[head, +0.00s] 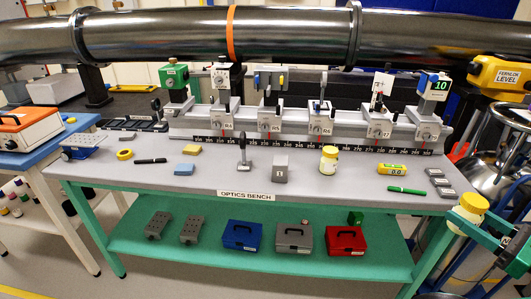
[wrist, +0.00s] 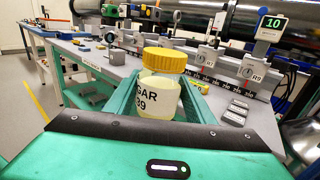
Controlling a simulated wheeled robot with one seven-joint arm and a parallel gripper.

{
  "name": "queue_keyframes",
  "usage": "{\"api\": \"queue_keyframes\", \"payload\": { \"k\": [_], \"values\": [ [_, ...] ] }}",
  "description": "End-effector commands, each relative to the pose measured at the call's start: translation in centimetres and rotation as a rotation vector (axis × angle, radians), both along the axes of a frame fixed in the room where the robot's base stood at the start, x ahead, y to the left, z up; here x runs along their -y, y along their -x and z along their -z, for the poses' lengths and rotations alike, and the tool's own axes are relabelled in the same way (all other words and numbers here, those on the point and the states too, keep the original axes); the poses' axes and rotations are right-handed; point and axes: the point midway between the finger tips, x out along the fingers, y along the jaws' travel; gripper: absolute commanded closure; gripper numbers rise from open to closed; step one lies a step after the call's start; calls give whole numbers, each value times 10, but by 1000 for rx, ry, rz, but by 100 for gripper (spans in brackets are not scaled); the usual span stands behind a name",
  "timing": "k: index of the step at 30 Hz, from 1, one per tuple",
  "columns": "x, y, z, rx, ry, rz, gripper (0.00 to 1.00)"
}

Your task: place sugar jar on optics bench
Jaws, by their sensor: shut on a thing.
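The sugar jar (wrist: 158,88), pale with a yellow ribbed lid and the letters "GAR" and "39" showing, is upright between the green fingers of my gripper (wrist: 160,100). The gripper is shut on it. In the head view the jar (head: 467,213) and my gripper (head: 475,219) are at the right, by the right front corner of the optics bench (head: 225,184). The bench has a grey top and a front label "OPTICS BENCH". The jar appears apart from the bench top. Part of the label is out of sight in the wrist view.
A rail with mounts (head: 300,125) runs behind. The front strip has clear patches.

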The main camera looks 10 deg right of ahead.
Motion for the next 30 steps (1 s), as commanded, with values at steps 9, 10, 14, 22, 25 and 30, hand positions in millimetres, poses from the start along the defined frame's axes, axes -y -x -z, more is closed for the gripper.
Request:
{"api": "queue_keyframes", "payload": {
  "k": [9,10,14,22,25,30],
  "values": [
    [-17,-43,-2,-4,4,-64,84],
    [-20,-51,-3,-5,5,-76,84],
    [-38,-87,-5,-9,8,-123,84],
    [-89,-154,-12,-7,9,-220,84],
    [-111,-175,-15,-6,7,-252,84],
    [-142,-200,-20,-2,3,-293,84]
  ]
}}
